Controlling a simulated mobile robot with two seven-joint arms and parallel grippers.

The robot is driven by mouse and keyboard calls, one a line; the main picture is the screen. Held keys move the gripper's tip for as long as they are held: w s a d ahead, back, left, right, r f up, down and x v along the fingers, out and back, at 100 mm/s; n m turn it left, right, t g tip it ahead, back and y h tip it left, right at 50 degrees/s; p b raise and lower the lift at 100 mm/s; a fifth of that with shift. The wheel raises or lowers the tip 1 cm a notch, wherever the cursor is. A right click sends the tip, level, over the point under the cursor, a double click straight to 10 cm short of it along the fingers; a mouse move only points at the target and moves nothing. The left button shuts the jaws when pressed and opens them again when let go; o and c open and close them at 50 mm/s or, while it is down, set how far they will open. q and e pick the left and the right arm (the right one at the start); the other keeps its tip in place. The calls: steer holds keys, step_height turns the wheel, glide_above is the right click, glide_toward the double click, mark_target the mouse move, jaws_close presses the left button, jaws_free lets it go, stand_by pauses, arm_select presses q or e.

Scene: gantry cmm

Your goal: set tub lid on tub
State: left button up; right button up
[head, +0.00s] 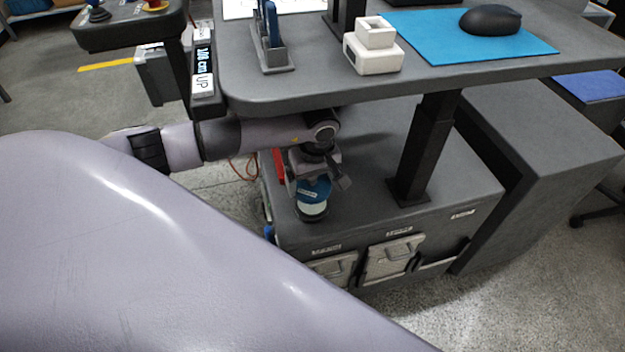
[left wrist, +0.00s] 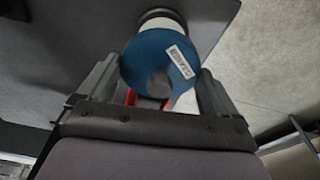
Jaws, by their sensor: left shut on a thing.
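The tub lid (head: 314,190) is a blue disc. In the left wrist view the lid (left wrist: 152,58) shows a grey knob and a white label. My left gripper (head: 316,172) points down and is shut on the lid; in the left wrist view its fingers (left wrist: 158,83) stand on either side of the knob. The tub (head: 312,209), whitish with a dark band at its foot, stands directly under the lid on the lower grey surface. The tub also shows behind the lid in the left wrist view (left wrist: 180,19). Whether lid and rim touch, I cannot tell. My right gripper is not in view.
A grey tabletop (head: 310,88) overhangs the lower surface (head: 450,175), close above my left arm. A dark column (head: 425,150) stands right of the tub. A red thing (head: 279,163) is just left of the gripper. Above are a white block (head: 373,55) and blue mat (head: 440,28).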

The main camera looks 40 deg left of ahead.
mark_target(313, 195)
arm_select(q)
step_height(313, 195, down, 4)
steer(key=shift+r+b, duration=0.15)
steer(key=shift+b, duration=1.05)
steer(key=shift+f+b, duration=0.5)
steer(key=shift+f, duration=0.25)
steer(key=shift+f+b, duration=0.65)
steer(key=shift+b, duration=0.1)
steer(key=o, duration=0.7)
